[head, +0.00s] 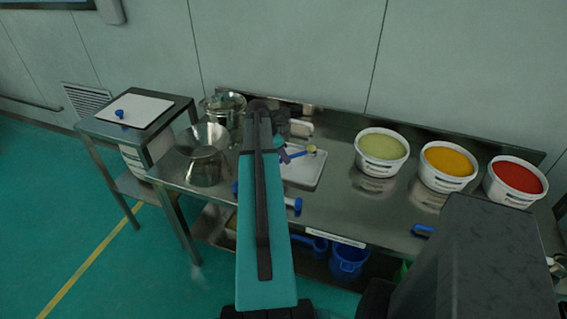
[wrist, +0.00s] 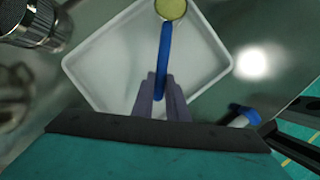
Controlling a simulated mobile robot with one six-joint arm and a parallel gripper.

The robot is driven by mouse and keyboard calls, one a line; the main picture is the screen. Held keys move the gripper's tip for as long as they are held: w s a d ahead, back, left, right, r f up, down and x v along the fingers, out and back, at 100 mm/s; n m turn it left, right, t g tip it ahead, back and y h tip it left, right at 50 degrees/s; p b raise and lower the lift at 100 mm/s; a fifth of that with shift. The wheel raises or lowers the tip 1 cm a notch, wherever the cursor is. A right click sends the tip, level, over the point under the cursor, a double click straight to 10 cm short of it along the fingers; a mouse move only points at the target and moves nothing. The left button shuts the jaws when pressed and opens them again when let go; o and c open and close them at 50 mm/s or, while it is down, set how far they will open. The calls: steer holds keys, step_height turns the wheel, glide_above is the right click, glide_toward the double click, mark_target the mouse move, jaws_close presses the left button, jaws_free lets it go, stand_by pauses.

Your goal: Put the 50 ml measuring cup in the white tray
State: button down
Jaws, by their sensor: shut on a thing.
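My gripper (wrist: 162,88) is shut on the blue handle of a measuring cup (wrist: 164,50). The cup's round bowl (wrist: 172,8) shows a yellow-green inside and points away from me. The white tray (wrist: 100,62) lies beneath it, and the bowl overlaps the tray's far edge in the wrist view. In the head view the cup bowl (head: 312,149) and my gripper (head: 284,155) are over the tray (head: 304,178). My arm hides the tray's left part. I cannot tell whether the cup touches the tray. Its size marking is not readable.
Tubs of green (head: 381,147), orange (head: 447,162) and red powder (head: 517,179) stand to the right on the steel table. A steel vessel (head: 205,160) stands left. Blue-handled tools lie near the front edge (head: 294,204) and at right (head: 423,230). A side table holds a white board (head: 140,110).

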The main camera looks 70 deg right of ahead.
steer(key=shift+f+p, duration=0.5)
steer(key=shift+f, duration=1.05)
steer(key=c, duration=1.7)
jaws_free()
steer(key=shift+c, duration=0.2)
steer(key=shift+r, duration=0.15)
steer(key=b+v, duration=0.2)
steer(key=v, duration=0.9)
steer(key=shift+a+r, duration=0.15)
steer(key=shift+r, duration=0.15)
steer(key=shift+w+r, duration=0.1)
steer(key=shift+w, duration=0.05)
